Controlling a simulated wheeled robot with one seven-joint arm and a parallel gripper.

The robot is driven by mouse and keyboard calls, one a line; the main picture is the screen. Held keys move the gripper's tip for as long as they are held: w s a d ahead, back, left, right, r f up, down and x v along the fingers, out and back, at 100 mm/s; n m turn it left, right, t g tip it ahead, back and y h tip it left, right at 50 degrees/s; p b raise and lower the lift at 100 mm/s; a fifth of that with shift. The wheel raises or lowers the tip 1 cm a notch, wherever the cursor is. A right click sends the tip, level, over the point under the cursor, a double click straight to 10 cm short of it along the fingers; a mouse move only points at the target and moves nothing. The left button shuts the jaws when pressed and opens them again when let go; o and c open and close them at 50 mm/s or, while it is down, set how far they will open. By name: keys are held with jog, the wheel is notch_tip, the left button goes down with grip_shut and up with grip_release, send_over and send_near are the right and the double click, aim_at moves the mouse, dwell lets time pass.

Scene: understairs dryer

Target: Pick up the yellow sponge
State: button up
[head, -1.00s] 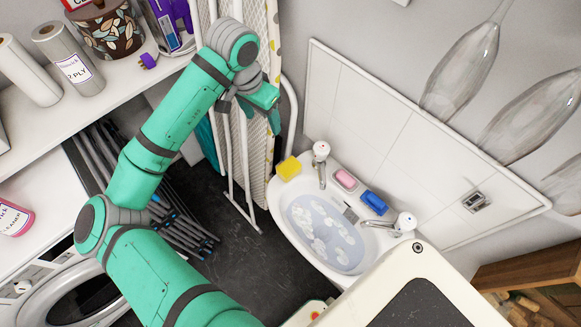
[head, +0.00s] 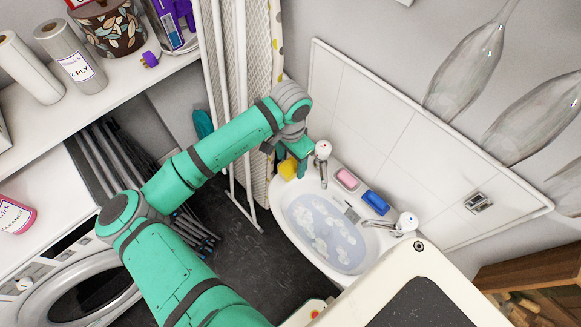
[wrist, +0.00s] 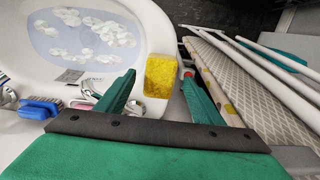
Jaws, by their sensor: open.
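The yellow sponge (head: 288,168) sits on the left rim corner of the white sink (head: 275,211), beside a tap. In the wrist view the sponge (wrist: 159,76) lies ahead of my gripper, roughly between the lines of the two fingers. My gripper (head: 293,155) is just above and beside the sponge in the head view, partly covering it. I cannot tell whether a finger touches the sponge.
Taps (head: 322,160) (head: 404,224), a pink soap (head: 347,179) and a blue brush (head: 375,202) stand along the sink's back edge. The basin holds foamy water. An ironing board (head: 255,60) and white poles stand close on the left. A tiled wall panel is behind.

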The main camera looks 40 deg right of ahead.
jog(key=shift+f, duration=1.3)
jog(key=c, duration=1.1)
jog(key=shift+r, duration=0.1)
jog(key=shift+r, duration=0.5)
jog(key=s+a+r, duration=0.3)
jog(key=r, duration=0.1)
jog(key=s+a+r, duration=0.3)
jog(key=s+r, duration=0.1)
jog(key=s+a+r, duration=0.3)
jog(key=r, duration=0.1)
jog(key=shift+s, duration=0.4)
jog(key=shift+f, duration=0.1)
